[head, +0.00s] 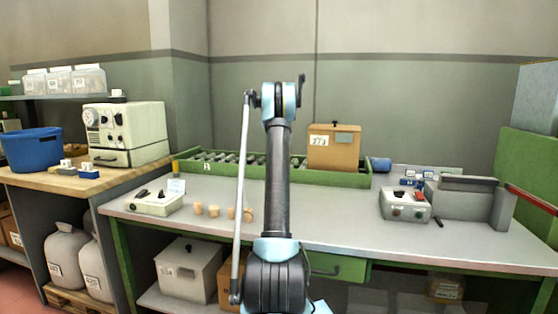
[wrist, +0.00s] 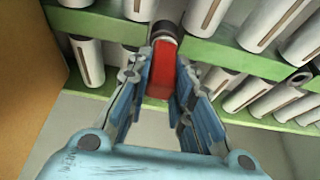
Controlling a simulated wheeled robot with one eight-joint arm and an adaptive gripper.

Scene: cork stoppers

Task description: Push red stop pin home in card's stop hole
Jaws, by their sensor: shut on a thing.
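In the wrist view my gripper (wrist: 163,72) is shut on the red stop pin (wrist: 161,70), with one finger on each side. The pin's far end meets a dark round piece (wrist: 164,32) at the green rail (wrist: 110,28). I cannot tell whether the pin sits in a hole there. In the head view my arm hides the gripper and pin. A small white card (head: 176,186) stands by the control box at the left of the bench; I cannot make out a stop hole in it.
The green roller conveyor (head: 225,173) runs along the back of the bench (head: 330,210). A labelled carton (head: 333,150) stands on it. A grey machine (head: 465,204) stands right. The bench's middle right is clear.

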